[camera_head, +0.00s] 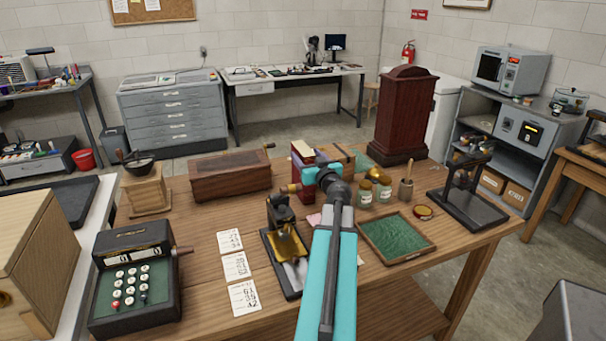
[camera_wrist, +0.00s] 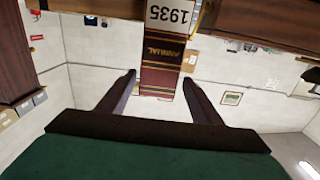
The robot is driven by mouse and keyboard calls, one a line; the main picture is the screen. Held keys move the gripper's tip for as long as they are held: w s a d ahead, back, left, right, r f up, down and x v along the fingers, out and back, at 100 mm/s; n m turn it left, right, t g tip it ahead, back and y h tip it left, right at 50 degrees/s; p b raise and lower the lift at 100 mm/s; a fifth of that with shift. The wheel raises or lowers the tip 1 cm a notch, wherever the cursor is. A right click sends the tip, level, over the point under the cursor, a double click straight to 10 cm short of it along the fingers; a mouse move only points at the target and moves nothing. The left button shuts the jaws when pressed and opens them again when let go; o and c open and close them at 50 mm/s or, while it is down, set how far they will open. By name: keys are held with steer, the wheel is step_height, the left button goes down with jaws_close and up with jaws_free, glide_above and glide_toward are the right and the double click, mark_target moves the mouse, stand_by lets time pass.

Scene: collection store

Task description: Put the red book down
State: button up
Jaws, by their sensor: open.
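The red book stands upright on the wooden table (camera_head: 200,215), its pale page edge up, in the head view (camera_head: 298,170). In the wrist view, which looks upside down, its dark red spine (camera_wrist: 163,60) carries gold lettering and a white 1935 label. My gripper (camera_wrist: 160,76) is open, with one finger on each side of the near end of the spine. The right finger looks very close to the book; I cannot tell whether it touches. In the head view my wrist hides the fingers and part of the book.
A wooden box with a crank (camera_head: 230,176) lies left of the book. A green-lined tray (camera_head: 428,252), a dark tall clock-like case (camera_head: 402,115) and an adding machine (camera_head: 133,285) also occupy the table.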

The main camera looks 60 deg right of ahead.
mark_target(303, 148)
steer(key=shift+x, duration=2.4)
steer(key=shift+s+d+r, duration=0.1)
steer(key=shift+d+r, duration=0.05)
jaws_close()
